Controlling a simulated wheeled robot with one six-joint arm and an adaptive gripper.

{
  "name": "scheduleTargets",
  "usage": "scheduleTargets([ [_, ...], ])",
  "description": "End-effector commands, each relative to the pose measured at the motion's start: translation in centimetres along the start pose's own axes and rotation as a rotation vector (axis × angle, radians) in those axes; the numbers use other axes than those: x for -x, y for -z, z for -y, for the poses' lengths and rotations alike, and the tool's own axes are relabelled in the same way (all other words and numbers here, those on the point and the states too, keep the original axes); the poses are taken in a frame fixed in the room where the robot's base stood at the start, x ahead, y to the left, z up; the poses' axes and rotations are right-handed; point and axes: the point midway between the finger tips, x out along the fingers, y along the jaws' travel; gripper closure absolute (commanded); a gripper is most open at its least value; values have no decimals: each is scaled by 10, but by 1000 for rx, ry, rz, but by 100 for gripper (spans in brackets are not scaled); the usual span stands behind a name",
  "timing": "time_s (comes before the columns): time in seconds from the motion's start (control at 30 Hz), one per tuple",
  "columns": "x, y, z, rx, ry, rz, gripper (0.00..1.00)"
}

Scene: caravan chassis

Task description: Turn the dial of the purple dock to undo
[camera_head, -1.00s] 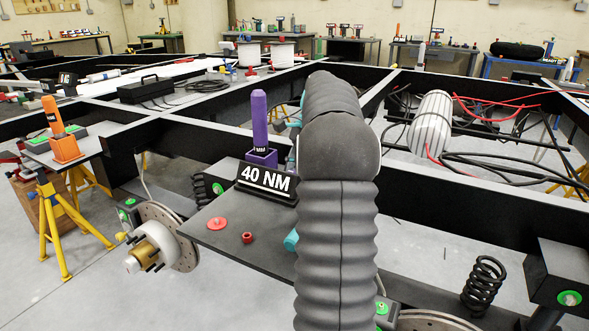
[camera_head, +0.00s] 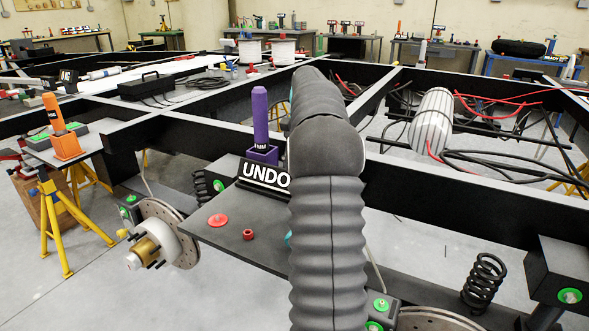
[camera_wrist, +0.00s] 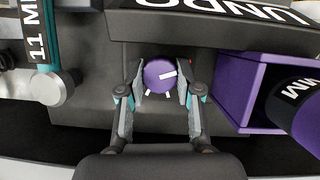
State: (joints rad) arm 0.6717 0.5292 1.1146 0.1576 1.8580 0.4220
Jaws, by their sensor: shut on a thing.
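The purple dock (camera_head: 262,154) sits on the dark shelf with a purple tool (camera_head: 260,115) upright in it. Its sign (camera_head: 265,175) reads UNDO, its right end hidden by my arm. In the wrist view the purple dial (camera_wrist: 159,75) has a white pointer, turned to the right, and white marks below it. My gripper (camera_wrist: 160,85) is shut on the dial, one finger on each side. The gripper is hidden behind my arm in the head view. The dock (camera_wrist: 226,88) also shows in the wrist view, right of the dial.
A red disc (camera_head: 217,220) and a small red part (camera_head: 249,234) lie on the shelf. An orange dock (camera_head: 67,146) stands on the left shelf. Black chassis beams surround the area.

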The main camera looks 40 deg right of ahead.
Motion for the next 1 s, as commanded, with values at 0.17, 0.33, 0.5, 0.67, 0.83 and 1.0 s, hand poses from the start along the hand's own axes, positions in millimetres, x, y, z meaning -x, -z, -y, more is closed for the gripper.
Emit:
scheduleTargets([
  [0.17,-1,0,-1,0,-2,2,100],
  [0.33,-1,0,-1,0,-2,2,56],
  [0.5,-1,0,0,0,-1,1,55],
  [0.67,0,0,0,-4,1,1,55],
  [0.83,0,0,-1,-70,30,0,55],
  [1.0,0,-1,-2,-225,94,1,55],
])
